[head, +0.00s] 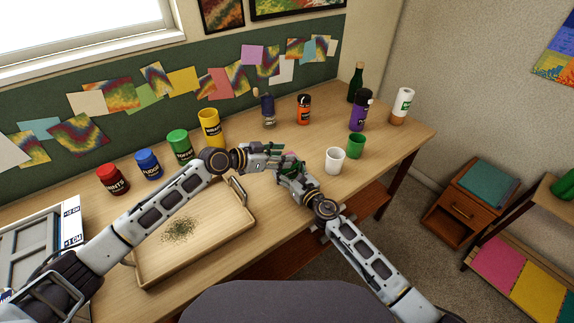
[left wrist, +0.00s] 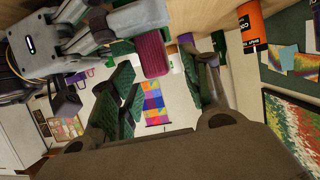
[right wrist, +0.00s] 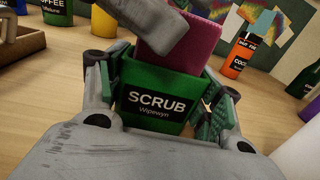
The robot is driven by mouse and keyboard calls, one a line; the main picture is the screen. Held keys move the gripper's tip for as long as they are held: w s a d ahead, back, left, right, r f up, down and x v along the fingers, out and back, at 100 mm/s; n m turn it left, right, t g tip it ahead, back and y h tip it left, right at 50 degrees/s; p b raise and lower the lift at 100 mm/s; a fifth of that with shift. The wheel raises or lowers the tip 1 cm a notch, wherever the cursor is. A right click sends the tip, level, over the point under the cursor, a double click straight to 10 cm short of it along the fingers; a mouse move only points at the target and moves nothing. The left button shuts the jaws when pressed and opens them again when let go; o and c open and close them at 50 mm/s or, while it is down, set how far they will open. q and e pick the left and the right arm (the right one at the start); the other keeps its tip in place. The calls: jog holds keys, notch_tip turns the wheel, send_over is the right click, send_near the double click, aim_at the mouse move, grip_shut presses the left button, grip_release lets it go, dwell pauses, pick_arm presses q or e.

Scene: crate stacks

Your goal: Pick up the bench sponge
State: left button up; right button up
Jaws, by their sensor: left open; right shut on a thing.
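The bench sponge (right wrist: 190,30) shows in the right wrist view as a pink block behind a green face labelled SCRUB. Its pink part (left wrist: 152,52) shows in the left wrist view. My right gripper (right wrist: 160,100) is shut on it, its fingers on either side of the green face, above the table. My left gripper (left wrist: 165,85) is open and empty, close to the sponge; one grey finger crosses the pink part in the right wrist view. In the head view my left gripper (head: 272,158) and right gripper (head: 289,168) meet over the table and mostly hide the sponge.
A wooden tray (head: 150,272) with dark specks lies at the front left. A white cup (head: 334,160), a green cup (head: 356,145) and a purple bottle (head: 359,112) stand to the right.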

pick_arm(q)
jog(key=shift+x, duration=1.3)
jog(key=c, duration=0.9)
